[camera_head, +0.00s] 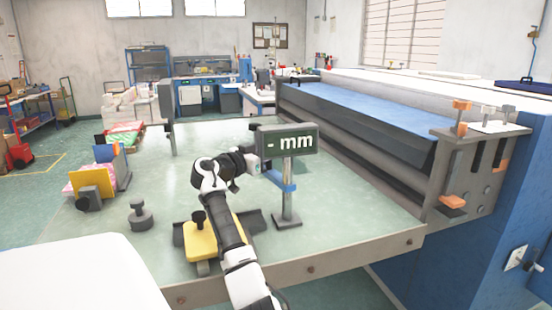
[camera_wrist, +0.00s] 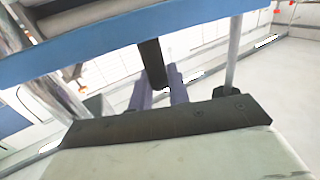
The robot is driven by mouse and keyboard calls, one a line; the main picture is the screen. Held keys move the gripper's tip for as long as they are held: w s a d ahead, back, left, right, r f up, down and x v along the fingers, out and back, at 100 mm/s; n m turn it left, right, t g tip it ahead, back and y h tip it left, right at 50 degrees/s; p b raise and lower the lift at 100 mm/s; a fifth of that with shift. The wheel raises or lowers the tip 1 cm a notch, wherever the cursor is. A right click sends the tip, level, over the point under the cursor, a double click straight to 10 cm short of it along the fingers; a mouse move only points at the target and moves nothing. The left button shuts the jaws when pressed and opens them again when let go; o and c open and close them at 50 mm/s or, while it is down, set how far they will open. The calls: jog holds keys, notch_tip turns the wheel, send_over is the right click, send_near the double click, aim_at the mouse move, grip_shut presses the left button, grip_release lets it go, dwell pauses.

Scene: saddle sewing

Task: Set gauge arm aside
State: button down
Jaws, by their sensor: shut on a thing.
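The gauge stand (camera_head: 287,200) is a grey post on a dark foot, with a dark display (camera_head: 285,141) reading "- mm" on top. A blue gauge arm (camera_head: 282,183) shows low beside the post; I cannot tell if it is attached to it. My gripper (camera_head: 264,166) is at the left end of this arm, under the display's left side. In the wrist view, the blue arm (camera_wrist: 120,43) crosses the top, and my gripper (camera_wrist: 160,92) shows two greyish fingers on either side of a dark piece below it. My gripper is shut on the gauge arm; the exact contact is partly hidden.
A yellow block (camera_head: 203,243) in a dark holder and a dark knobbed weight (camera_head: 139,216) stand on the pale green table (camera_head: 340,215). Boxes and a yellow panel (camera_head: 92,184) are at the left. A long roller machine (camera_head: 350,110) borders the right side. The table's back left is clear.

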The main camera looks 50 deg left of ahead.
jog(key=shift+w+d+b, duration=0.15)
jog(key=shift+w+b, duration=0.05)
jog(key=shift+w, duration=0.35)
jog(key=shift+w+d+b, duration=0.15)
jog(key=shift+w+b, duration=0.05)
jog(key=shift+w, duration=0.35)
jog(key=c, duration=1.4)
grip_release()
jog(key=shift+d, duration=0.1)
jog(key=s+b, duration=0.1)
jog(key=s, duration=0.3)
jog(key=s+b, duration=0.1)
jog(key=s, duration=0.3)
jog(key=s+b, duration=0.1)
jog(key=s, duration=0.3)
jog(key=shift+d, duration=0.35)
jog(key=shift+w, duration=0.1)
